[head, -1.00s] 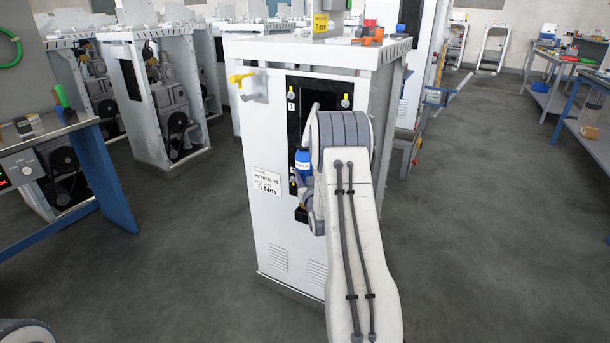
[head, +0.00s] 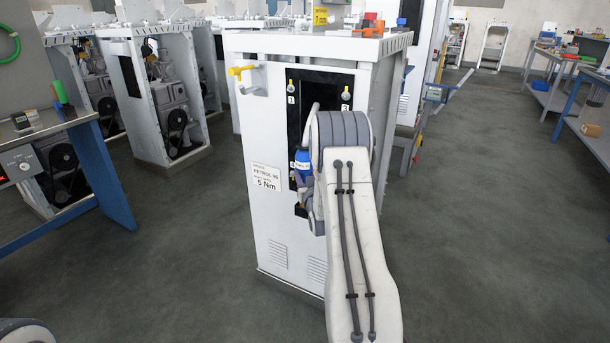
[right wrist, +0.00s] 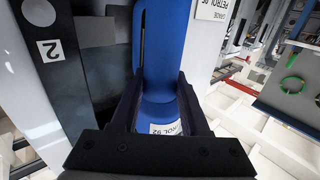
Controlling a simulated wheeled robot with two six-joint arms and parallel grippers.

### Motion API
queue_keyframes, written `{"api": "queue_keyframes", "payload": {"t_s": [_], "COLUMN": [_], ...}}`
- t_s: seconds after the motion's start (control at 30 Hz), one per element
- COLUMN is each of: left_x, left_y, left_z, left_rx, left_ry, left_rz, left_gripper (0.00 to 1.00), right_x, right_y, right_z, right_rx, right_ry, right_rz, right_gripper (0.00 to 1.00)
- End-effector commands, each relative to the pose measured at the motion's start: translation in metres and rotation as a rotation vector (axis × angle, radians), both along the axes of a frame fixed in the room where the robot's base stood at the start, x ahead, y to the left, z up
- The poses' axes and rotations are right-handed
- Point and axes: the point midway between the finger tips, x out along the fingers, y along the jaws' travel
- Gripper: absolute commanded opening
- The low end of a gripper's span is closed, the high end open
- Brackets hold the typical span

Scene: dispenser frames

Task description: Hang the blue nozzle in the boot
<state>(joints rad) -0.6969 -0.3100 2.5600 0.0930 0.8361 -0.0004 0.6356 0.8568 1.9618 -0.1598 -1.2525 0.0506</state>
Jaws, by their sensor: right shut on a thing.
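The blue nozzle (head: 303,164) has a white label and is in front of the dispenser's dark front panel, partly behind my right arm. In the right wrist view the blue nozzle (right wrist: 160,60) lies between the two dark fingers of my right gripper (right wrist: 160,82), which is shut on it. Its label ends in "92". The head view mostly hides this gripper behind my forearm. A white bracket (head: 254,80) with a yellow part sticks out at the upper left of the dispenser front. I cannot tell which part is the boot. My left gripper is out of view.
The white dispenser cabinet (head: 275,230) stands right ahead, with a "PETROL 95, 5 Nm" label on its front. A workbench (head: 50,128) with a blue leg is at the left. More open cabinets stand behind. The floor at the right is clear.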

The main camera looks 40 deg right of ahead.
Motion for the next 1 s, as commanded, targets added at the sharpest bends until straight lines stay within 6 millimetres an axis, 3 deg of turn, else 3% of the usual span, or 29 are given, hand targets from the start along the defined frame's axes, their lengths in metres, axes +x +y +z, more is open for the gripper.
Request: {"api": "queue_keyframes", "payload": {"t_s": [0.77,0.8,0.83,0.87,1.0], "left_x": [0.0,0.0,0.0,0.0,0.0], "left_y": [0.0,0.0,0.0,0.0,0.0], "left_z": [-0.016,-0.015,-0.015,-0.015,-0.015], "left_rx": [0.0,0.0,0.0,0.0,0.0], "left_ry": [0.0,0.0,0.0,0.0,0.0], "left_rz": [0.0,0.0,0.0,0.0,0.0], "left_gripper": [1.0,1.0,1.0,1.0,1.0], "right_x": [0.001,0.001,0.001,0.001,0.0], "right_y": [-0.001,-0.001,-0.001,0.0,0.0], "right_z": [-0.015,-0.013,-0.013,-0.014,-0.015], "right_rx": [-0.005,-0.005,-0.005,-0.005,-0.002], "right_ry": [-0.008,-0.008,-0.007,-0.007,-0.004], "right_rz": [0.0,0.0,0.0,0.0,0.0], "right_gripper": [0.0,0.6,0.72,0.8,0.8]}}
